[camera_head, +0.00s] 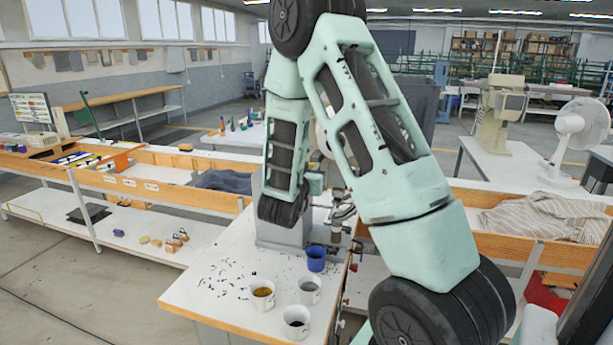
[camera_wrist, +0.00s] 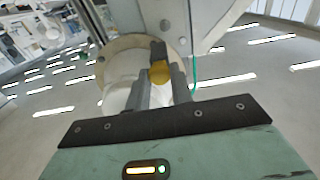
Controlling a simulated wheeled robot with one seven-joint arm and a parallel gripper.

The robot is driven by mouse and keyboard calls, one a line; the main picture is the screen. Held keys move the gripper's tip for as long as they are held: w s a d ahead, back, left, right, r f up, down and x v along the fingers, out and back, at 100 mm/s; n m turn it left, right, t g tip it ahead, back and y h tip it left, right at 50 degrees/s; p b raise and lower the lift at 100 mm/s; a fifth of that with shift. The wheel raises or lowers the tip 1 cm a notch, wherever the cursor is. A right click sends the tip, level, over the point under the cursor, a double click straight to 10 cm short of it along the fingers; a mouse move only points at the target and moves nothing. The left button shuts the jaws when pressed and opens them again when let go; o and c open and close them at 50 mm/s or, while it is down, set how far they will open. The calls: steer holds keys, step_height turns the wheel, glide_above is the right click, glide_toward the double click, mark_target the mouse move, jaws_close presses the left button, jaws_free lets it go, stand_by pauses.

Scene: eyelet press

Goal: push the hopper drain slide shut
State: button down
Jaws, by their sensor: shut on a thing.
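In the wrist view my gripper (camera_wrist: 160,88) is shut, with a small rounded yellow-brown knob (camera_wrist: 159,72) between its fingertips. The knob sits in front of a round, pale hopper-like body (camera_wrist: 121,72), close under a grey machine part (camera_wrist: 205,20). I cannot tell from this angle how far the drain slide stands open. In the head view the grey eyelet press (camera_head: 285,232) stands on the white table, partly covered by my arm. My gripper and the slide cannot be made out there.
A blue cup (camera_head: 316,259) and white cups stand on the table; one white cup (camera_head: 262,294) holds yellow pieces. Small dark bits lie scattered left of them. A wooden-edged bench (camera_head: 130,190) runs behind at the left. A white fan (camera_head: 580,135) stands at the right.

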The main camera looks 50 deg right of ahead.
steer(key=c, duration=1.2)
jaws_free()
steer(key=shift+d, duration=0.15)
steer(key=shift+c, duration=0.2)
steer(key=b+v, duration=1.1)
steer(key=v, duration=0.6)
steer(key=shift+a, duration=0.25)
